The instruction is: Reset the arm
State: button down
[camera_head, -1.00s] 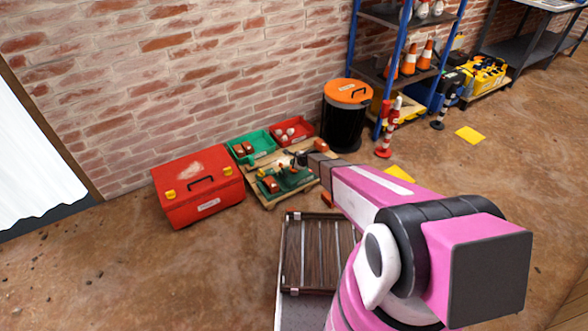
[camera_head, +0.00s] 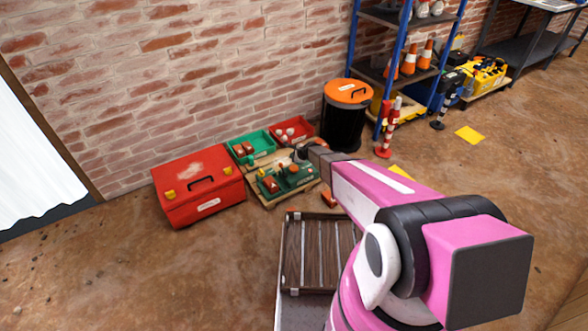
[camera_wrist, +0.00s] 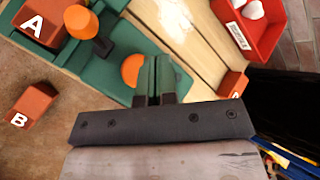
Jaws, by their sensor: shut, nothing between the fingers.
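My pink arm reaches across the head view toward a low wooden pallet by the brick wall. My gripper (camera_wrist: 154,82) is shut and empty in the wrist view, above the green fixture (camera_wrist: 112,62). That fixture also shows in the head view (camera_head: 290,181). A red block marked A (camera_wrist: 38,26) sits on the fixture at the left. An orange knob (camera_wrist: 80,21) stands beside it. An orange disc (camera_wrist: 131,70) lies just left of the fingers and is partly hidden by them. In the head view my gripper's tips are too small to make out clearly.
A red block marked B (camera_wrist: 33,106) lies on the floor. A red bin (camera_wrist: 262,32) and green bin (camera_head: 251,146) stand behind the fixture. A red toolbox (camera_head: 199,188) is left, a black barrel with orange lid (camera_head: 345,125) right. Open floor lies front left.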

dwell(0.4)
jog(key=s+d+r+n+g+h, duration=0.2)
jog(key=s+d+r+n, duration=0.4)
jog(key=s+d+r, duration=0.2)
jog(key=s+d+r+n+g+h, duration=0.2)
jog(key=s+d+r+n, duration=0.4)
jog(key=s+r, duration=0.6)
jog(key=s+d+r+n+g+h, duration=0.2)
jog(key=s+d+r+n, duration=0.3)
jog(key=s+d+r, duration=0.4)
jog(key=s+r, duration=0.1)
jog(key=s, duration=0.3)
jog(key=shift+s+d+n+h, duration=0.2)
jog(key=shift+d+n+h, duration=0.1)
jog(key=shift+d+n, duration=0.1)
